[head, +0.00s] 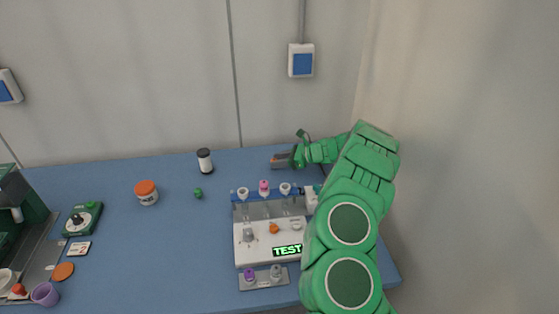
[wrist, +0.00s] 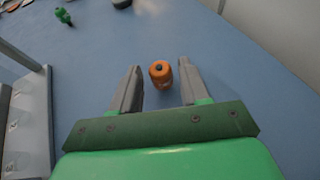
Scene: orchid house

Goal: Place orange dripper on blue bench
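The orange dripper (wrist: 161,74) is a small orange piece with a dark tip, seen in the wrist view between my two fingers. It appears to stand on the blue bench (wrist: 95,60), with a gap on each side of it. My gripper (wrist: 158,78) is open around it and does not touch it. In the head view my gripper (head: 281,160) is low over the back right of the blue bench (head: 120,230), and the dripper is mostly hidden there by the fingers.
The back wall is close behind.

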